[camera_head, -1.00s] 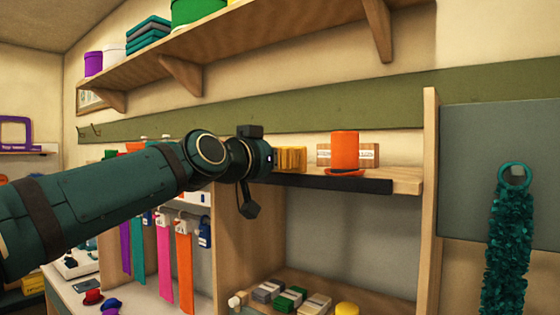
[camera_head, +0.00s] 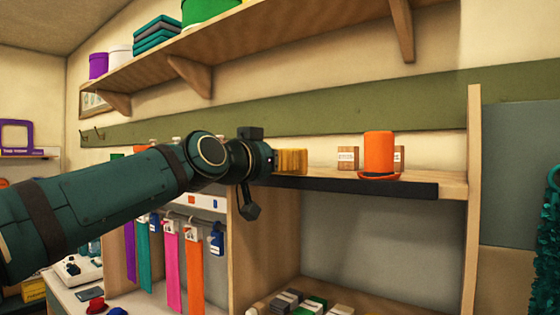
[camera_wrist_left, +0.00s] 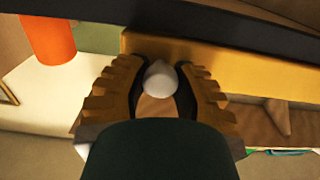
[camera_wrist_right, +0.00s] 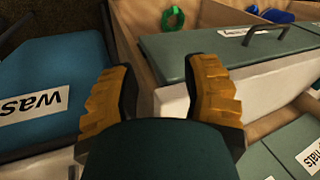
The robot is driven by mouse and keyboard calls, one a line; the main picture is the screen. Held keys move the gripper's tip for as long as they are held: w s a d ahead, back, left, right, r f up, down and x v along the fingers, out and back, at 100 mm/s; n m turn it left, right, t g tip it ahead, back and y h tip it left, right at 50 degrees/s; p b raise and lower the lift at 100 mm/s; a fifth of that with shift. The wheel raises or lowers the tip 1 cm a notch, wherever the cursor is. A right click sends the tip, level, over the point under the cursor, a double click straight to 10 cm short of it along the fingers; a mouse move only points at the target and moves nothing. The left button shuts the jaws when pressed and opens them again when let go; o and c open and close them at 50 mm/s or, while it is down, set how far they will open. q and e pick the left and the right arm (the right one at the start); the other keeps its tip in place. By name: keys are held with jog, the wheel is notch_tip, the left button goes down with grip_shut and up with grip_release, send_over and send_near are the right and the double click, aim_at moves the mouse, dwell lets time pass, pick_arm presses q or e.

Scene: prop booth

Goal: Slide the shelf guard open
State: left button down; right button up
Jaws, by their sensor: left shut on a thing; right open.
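The shelf guard shows in the left wrist view as a yellow bar (camera_wrist_left: 250,65) along the shelf's dark front edge (camera_wrist_left: 210,22). A pale rounded knob (camera_wrist_left: 159,79) stands between the fingers of my left gripper (camera_wrist_left: 158,72), which is shut on it. The bar's end lies just left of the knob in that view. In the head view my left gripper (camera_head: 291,161) is at the shelf's front, and my arm hides most of the guard. My right gripper (camera_wrist_right: 160,82) is open and empty, apart from the left one; it is out of the head view.
An orange top hat (camera_head: 378,148) stands on the shelf right of my left gripper, before small labelled wooden blocks (camera_head: 347,158). A wooden upright (camera_head: 473,200) bounds the shelf's right. Below my left arm hang coloured strips (camera_head: 170,265). Labelled bins (camera_wrist_right: 45,70) surround my right gripper.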

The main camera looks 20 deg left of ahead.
pick_arm(q)
jog(key=c, duration=0.7)
grip_release()
jog(key=v, duration=1.2)
